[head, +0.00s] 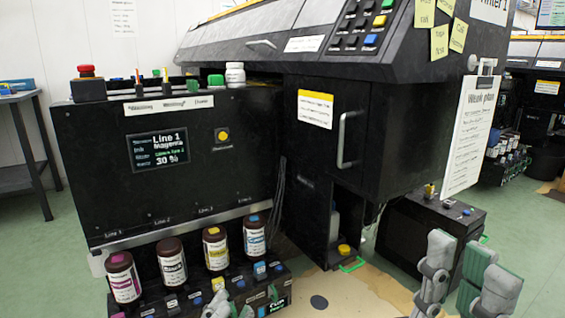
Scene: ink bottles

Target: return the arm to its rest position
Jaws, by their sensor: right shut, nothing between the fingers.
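My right gripper (460,272) is low at the right, in front of the printer's lower right side. Its grey parts show from above; it is shut with nothing in it. My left gripper (220,303) shows only as a few grey pieces at the bottom edge, close to the front of the ink bottles; its fingers are mostly cut off. Several brown ink bottles stand upright in a row under the ink unit: magenta label (124,282), black (172,265), yellow (215,250) and blue (254,238).
The black ink unit (80,160) has a screen reading "Line 1 Magenta 30 %". The large printer (330,80) fills the middle. A black box (415,235) stands behind my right gripper. A side table (20,97) is far left. Green floor (35,250) is clear at left.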

